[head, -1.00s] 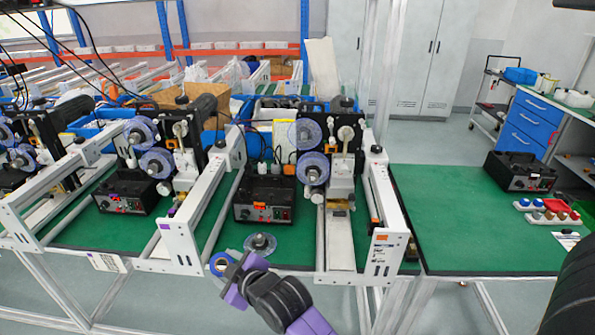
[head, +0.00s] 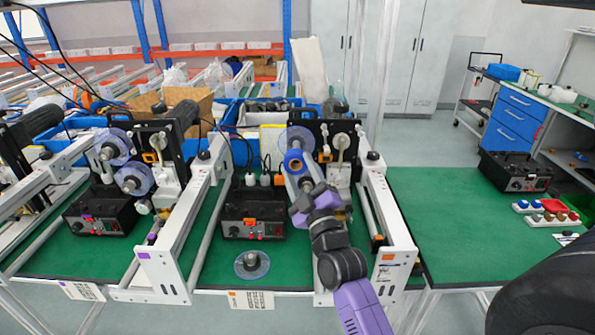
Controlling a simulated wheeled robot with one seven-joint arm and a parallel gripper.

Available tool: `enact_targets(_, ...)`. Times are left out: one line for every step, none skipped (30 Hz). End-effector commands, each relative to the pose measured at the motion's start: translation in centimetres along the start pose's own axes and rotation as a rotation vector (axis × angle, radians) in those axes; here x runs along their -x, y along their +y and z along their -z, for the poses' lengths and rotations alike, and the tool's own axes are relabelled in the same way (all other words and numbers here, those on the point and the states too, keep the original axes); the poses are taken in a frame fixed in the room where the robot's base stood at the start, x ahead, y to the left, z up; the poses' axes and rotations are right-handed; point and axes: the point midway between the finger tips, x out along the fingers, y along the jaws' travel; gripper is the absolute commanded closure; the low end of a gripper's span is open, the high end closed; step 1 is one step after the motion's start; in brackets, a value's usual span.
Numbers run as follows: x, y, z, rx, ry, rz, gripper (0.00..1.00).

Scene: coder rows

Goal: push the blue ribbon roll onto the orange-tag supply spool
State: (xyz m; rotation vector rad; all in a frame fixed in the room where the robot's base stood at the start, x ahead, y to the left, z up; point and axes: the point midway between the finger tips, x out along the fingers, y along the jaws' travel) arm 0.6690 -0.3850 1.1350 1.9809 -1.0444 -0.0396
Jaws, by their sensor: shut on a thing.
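My arm and gripper hide the machine's lower spool. An orange tag (head: 388,257) is on the front end of this machine's right white rail.
A black control box (head: 252,214) stands left of my arm, and a loose clear disc (head: 252,265) lies on the green mat. A purple-tag machine (head: 130,178) stands to the left. White rails (head: 180,225) flank the bays. The right table (head: 450,225) is mostly clear.

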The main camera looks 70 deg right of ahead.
Motion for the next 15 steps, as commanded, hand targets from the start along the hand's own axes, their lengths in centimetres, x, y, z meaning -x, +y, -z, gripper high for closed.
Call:
enact_targets(-0.1, -0.1, -0.2, 0.000, 0.000, -0.002, 0.83)
enact_targets(-0.3, -0.1, -0.3, 0.000, 0.000, -0.001, 0.83)
enact_targets(-0.5, -0.2, -0.5, 0.000, 0.001, -0.001, 0.83)
enact_targets(-0.7, -0.2, -0.6, 0.000, 0.001, -0.002, 0.83)
enact_targets(-0.9, -0.2, -0.7, 0.000, 0.001, -0.002, 0.83)
enact_targets(-1.2, -0.2, -0.9, 0.000, 0.001, -0.002, 0.83)
enact_targets(-1.4, -0.3, -1.1, 0.000, 0.001, -0.001, 0.83)
enact_targets(-1.7, -0.2, -1.2, -0.001, 0.001, -0.002, 0.83)
enact_targets(-1.9, -0.2, -1.3, -0.001, 0.001, -0.002, 0.83)
enact_targets(-2.2, -0.2, -1.4, -0.001, 0.001, -0.001, 0.83)
enact_targets(-2.4, -0.2, -1.5, 0.000, 0.000, -0.001, 0.83)
enact_targets(-2.7, -0.2, -1.7, 0.000, 0.000, -0.001, 0.83)
enact_targets(-2.9, -0.2, -1.8, 0.000, 0.000, -0.001, 0.83)
enact_targets(-3.1, -0.2, -1.9, -0.001, 0.000, -0.001, 0.83)
enact_targets(-3.3, -0.2, -1.9, -0.002, 0.001, -0.001, 0.83)
